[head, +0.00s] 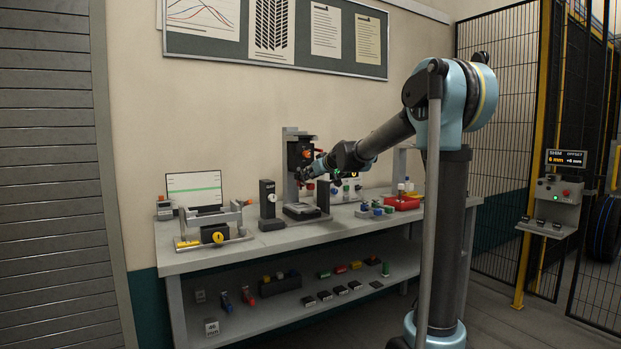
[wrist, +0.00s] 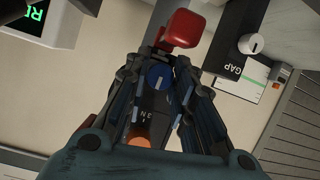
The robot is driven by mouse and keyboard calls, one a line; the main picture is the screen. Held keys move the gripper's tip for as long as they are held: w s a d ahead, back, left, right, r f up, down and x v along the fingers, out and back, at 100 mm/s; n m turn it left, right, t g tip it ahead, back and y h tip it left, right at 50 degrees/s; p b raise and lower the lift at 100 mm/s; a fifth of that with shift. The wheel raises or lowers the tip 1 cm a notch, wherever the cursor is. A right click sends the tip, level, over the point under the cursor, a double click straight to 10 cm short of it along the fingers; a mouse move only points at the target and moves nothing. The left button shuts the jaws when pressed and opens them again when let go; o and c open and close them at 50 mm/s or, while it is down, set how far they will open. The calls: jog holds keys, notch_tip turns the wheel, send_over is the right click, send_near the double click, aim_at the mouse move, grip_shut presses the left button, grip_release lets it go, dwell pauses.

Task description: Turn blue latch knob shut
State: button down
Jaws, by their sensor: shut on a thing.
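The blue latch knob (wrist: 160,76) shows in the wrist view as a round cap with a pale mark line, on a dark plate with partly covered lettering. My gripper (wrist: 162,66) is shut on it, with a finger on either side. A red block-like handle (wrist: 181,30) is just beyond the fingertips, and an orange round part (wrist: 138,140) is nearer my palm. In the head view my gripper (head: 306,172) is at the dark upright clamp stand (head: 292,145) on the bench; the blue knob cannot be made out there.
A dark GAP block with a white dial (head: 268,199) stands left of the clamp stand. Further left is a metal fixture with a yellow knob (head: 216,237). A red tray (head: 402,203) and small coloured parts lie to the right on the bench (head: 190,262). A lit screen (wrist: 30,18) is close by.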

jog(key=shift+d, duration=0.1)
jog(key=shift+w+d+m+g+y, duration=0.1)
jog(key=shift+m+g+y, duration=0.25)
jog(key=shift+m+y, duration=0.45)
jog(key=shift+w+d+m+g+y, duration=0.1)
jog(key=shift+m+g+y, duration=0.3)
jog(key=shift+m, duration=0.8)
jog(key=c, duration=1.4)
grip_release()
jog(key=shift+o, duration=0.2)
jog(key=shift+s, duration=0.1)
jog(key=v, duration=1.1)
jog(key=shift+s+d, duration=0.2)
jog(key=shift+d, duration=0.15)
